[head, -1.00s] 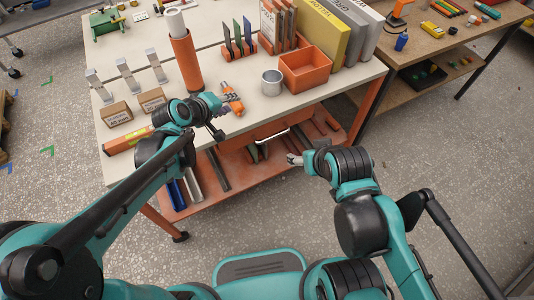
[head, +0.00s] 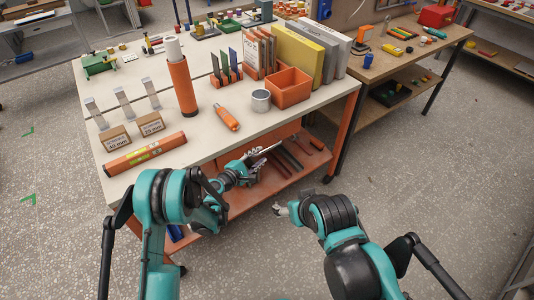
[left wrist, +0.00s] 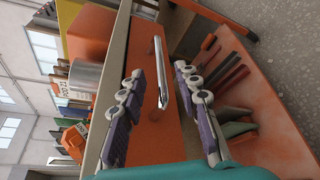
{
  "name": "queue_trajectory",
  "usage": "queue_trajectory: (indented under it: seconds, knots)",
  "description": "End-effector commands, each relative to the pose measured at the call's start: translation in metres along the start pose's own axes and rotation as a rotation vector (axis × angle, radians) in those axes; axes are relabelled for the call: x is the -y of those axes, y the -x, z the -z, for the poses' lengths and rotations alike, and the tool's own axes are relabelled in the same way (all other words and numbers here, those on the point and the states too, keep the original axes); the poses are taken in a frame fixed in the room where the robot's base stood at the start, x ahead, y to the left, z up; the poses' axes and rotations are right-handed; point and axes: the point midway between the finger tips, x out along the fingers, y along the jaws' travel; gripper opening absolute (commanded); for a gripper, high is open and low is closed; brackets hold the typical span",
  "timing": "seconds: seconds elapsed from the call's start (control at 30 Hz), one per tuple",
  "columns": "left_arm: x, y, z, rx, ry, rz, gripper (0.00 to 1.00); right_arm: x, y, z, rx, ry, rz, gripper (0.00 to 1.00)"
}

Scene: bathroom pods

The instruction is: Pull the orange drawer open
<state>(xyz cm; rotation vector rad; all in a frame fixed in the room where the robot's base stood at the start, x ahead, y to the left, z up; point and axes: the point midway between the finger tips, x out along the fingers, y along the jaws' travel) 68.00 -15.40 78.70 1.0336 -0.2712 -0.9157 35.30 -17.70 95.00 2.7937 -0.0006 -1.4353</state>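The orange drawer (head: 283,133) sits under the front edge of the pale workbench top, and its front looks flush with the bench. Its silver bar handle (left wrist: 161,78) runs along the orange front in the left wrist view, and part of it shows in the head view (head: 266,148). My left gripper (head: 255,156) is at the drawer front. In the left wrist view its fingers (left wrist: 159,72) are spread, one on each side of the handle, with gaps showing. My right gripper (head: 280,209) is in front of the bench, away from the drawer; its opening is unclear.
The workbench top (head: 205,143) carries an orange-handled tool (head: 226,117), a metal cup (head: 261,101) and an orange bin (head: 289,88) above the drawer. An orange lower shelf (head: 245,199) with long bars lies below. Floor to the right is clear.

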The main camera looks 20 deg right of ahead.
Motion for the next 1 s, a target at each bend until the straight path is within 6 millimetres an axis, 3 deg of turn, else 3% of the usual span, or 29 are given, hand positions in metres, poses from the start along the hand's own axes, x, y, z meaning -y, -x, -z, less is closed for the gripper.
queue_trajectory:
  seconds: [0.2, 0.4, 0.73, 0.77, 0.87, 1.0]
  knots:
    - [0.003, -0.038, 0.000, 0.001, -0.004, 0.002, 0.33, 0.000, -0.011, -0.008, 0.000, 0.000, 0.000, 0.69]
    - [0.001, -0.062, 0.001, 0.000, -0.003, 0.002, 0.33, 0.000, -0.017, -0.012, 0.000, 0.000, 0.000, 0.69]
    - [0.000, -0.067, 0.000, -0.001, -0.004, 0.001, 0.33, 0.000, -0.017, -0.012, 0.000, 0.000, 0.000, 0.69]
    - [0.000, -0.067, 0.000, -0.001, -0.004, 0.001, 0.30, 0.000, -0.017, -0.012, 0.000, 0.000, 0.000, 0.69]
    - [0.000, -0.067, 0.000, -0.001, -0.004, 0.001, 0.04, 0.000, -0.017, -0.012, 0.000, 0.000, 0.000, 0.69]
    - [0.000, -0.067, 0.000, -0.001, -0.004, 0.001, 0.00, 0.000, -0.017, -0.012, 0.000, 0.000, 0.000, 0.69]
